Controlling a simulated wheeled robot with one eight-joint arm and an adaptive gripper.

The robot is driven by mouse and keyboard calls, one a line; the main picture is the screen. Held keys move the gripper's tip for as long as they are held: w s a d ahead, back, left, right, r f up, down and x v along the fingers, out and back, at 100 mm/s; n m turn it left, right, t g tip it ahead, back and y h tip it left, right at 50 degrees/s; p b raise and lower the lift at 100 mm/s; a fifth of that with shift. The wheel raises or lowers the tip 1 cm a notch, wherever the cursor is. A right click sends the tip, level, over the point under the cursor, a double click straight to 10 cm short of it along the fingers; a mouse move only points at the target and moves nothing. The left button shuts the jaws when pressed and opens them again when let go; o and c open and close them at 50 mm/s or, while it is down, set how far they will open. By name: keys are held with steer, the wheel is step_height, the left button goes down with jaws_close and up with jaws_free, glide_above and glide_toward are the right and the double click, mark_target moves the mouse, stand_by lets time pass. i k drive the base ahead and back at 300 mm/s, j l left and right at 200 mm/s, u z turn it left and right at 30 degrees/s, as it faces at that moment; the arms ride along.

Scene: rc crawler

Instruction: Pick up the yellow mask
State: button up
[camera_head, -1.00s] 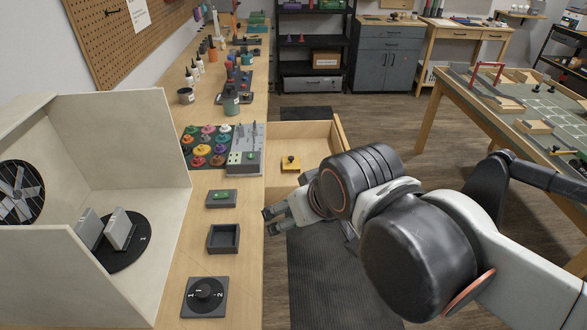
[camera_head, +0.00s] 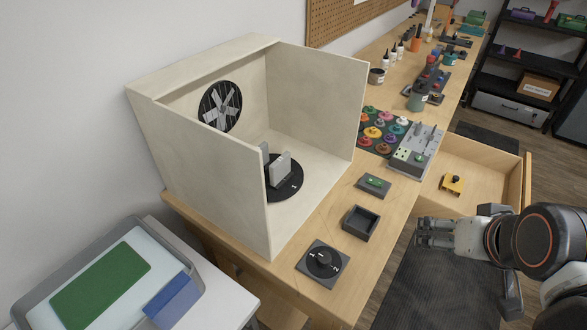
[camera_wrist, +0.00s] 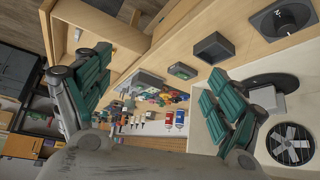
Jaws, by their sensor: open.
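A small yellow piece with a dark knob, which looks like the yellow mask (camera_head: 452,183), lies in the open wooden drawer (camera_head: 490,154) at the right of the head view. My gripper (camera_head: 420,233) is open and empty. In the head view it shows in front of the drawer, beside the bench edge, apart from the yellow piece. In the wrist view, the two green-padded fingers of my gripper (camera_wrist: 155,85) are spread wide with nothing between them. I cannot make out the yellow piece clearly in the wrist view.
A board of coloured knobbed pieces (camera_head: 375,126) lies on the bench behind the drawer. A green-topped block (camera_head: 374,186), a dark open box (camera_head: 360,223) and a dial (camera_head: 322,262) stand along the bench edge. A pale booth (camera_head: 310,100) with a fan stands left.

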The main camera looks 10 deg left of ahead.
mark_target(454, 182)
steer(key=i+l, duration=0.15)
steer(key=l, duration=0.25)
steer(key=i+l, duration=0.2)
steer(key=l, duration=0.2)
steer(key=i+l, duration=0.15)
steer(key=l, duration=0.25)
steer(key=i+l, duration=0.15)
steer(key=l, duration=0.25)
steer(key=i+l, duration=0.15)
steer(key=l, duration=0.25)
steer(key=i+l, duration=0.2)
steer(key=l, duration=0.2)
steer(key=i+l, duration=0.15)
steer(key=l, duration=0.25)
steer(key=j, duration=0.15)
